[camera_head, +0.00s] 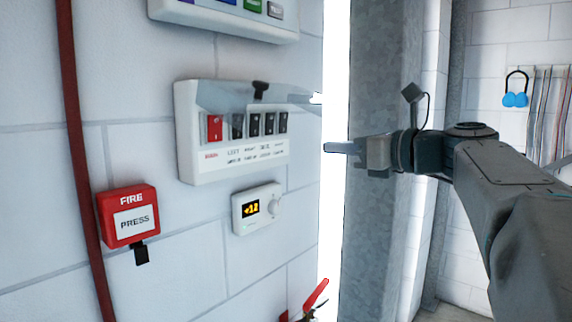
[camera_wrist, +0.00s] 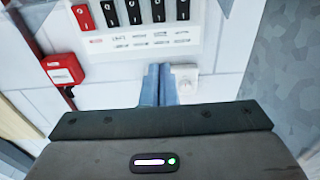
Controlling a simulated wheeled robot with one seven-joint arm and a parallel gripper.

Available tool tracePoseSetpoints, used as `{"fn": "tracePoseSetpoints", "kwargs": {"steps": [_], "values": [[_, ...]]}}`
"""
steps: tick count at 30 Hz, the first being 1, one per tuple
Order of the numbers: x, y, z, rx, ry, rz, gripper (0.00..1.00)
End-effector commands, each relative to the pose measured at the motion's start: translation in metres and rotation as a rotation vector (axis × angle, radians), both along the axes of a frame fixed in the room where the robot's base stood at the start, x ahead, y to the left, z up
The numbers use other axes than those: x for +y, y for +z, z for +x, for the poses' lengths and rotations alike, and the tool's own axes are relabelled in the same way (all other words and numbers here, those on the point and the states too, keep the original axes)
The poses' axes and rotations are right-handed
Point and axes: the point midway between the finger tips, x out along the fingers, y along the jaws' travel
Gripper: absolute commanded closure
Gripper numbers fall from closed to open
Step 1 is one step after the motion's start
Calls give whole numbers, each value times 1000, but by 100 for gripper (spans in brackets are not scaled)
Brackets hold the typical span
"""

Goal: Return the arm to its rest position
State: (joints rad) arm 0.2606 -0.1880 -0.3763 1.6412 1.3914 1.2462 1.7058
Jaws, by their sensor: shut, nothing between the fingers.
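My gripper (camera_head: 340,147) is in the middle right of the head view, on the end of my arm, which reaches in from the right. Its fingers are together, with nothing between them, and point left toward the wall. It stands apart from the white switch panel (camera_head: 235,172), and a gap shows between them in the head view. In the wrist view the closed fingers (camera_wrist: 158,84) show in front of the panel's lower edge, beside the thermostat (camera_wrist: 187,84), and cover part of the wall.
The switch panel has a red switch (camera_head: 215,128), several dark switches and a clear raised cover (camera_head: 225,98). A thermostat (camera_head: 257,208) and a red fire box (camera_head: 128,215) hang lower. A grey metal column (camera_head: 372,230) stands behind my gripper.

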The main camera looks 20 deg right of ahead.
Motion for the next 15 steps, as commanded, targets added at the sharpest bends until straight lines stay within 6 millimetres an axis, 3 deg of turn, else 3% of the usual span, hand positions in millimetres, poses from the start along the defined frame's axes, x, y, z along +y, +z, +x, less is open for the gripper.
{"fn": "tracePoseSetpoints", "kwargs": {"steps": [4, 7, 11, 15], "values": [[1, -1, 0, 1, 2, -5, 100], [18, -32, -2, 10, 34, -147, 100], [50, -96, -14, 10, 139, -468, 100], [82, -172, -41, -32, 338, -872, 100]]}}
